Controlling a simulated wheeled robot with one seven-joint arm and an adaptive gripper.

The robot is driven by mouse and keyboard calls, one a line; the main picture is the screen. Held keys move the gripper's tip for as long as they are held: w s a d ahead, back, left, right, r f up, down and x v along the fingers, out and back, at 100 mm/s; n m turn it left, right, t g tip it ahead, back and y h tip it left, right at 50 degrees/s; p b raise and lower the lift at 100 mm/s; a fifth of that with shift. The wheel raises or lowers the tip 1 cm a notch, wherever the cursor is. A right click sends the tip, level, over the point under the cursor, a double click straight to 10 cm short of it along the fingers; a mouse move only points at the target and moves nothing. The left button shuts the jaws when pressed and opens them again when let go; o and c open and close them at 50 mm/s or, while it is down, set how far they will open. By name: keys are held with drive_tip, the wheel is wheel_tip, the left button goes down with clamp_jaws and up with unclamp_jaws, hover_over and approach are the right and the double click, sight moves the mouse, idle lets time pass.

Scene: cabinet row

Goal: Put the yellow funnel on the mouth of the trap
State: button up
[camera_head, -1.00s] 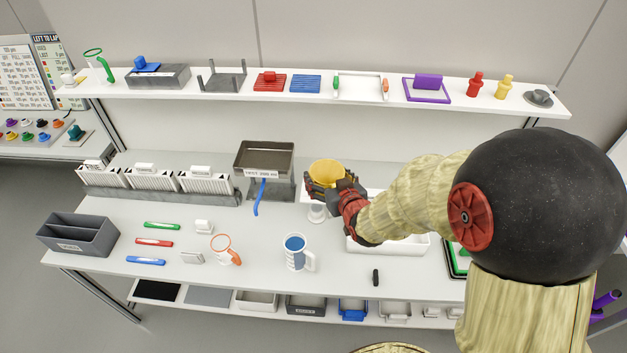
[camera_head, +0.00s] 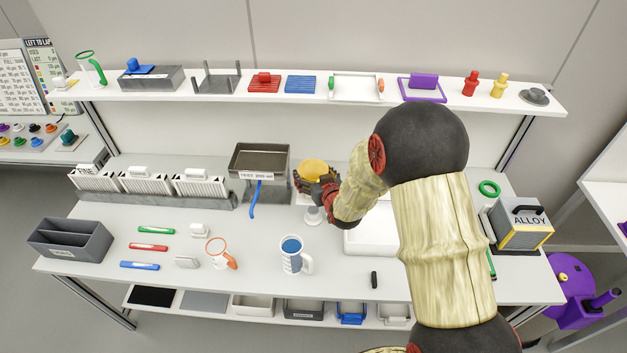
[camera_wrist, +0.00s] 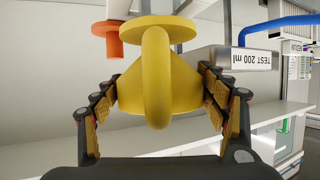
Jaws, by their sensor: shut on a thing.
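The yellow funnel (camera_head: 314,168) is held up by my gripper (camera_head: 316,184), above the middle of the bench and right of the grey tray. In the wrist view, where the tray label reads upside down, my gripper (camera_wrist: 160,95) has its fingers on both sides of the funnel (camera_wrist: 180,88), whose rounded handle faces the camera. A white round-footed piece (camera_head: 314,215) stands on the bench below my gripper; its top is hidden. I cannot tell for sure which part is the trap's mouth.
The grey tray (camera_head: 260,145), marked "TEST 200 ml", stands close to the left, with a blue tube (camera_head: 254,205) below it. A white basin (camera_head: 370,240) lies right, partly behind my arm. A blue-filled mug (camera_head: 292,254) stands in front. The shelf (camera_head: 225,92) runs above.

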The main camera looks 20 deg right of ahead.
drive_tip(key=shift+f, duration=1.1)
drive_tip(key=shift+f, duration=0.2)
drive_tip(key=o, duration=1.2)
drive_tip(key=shift+r, duration=0.15)
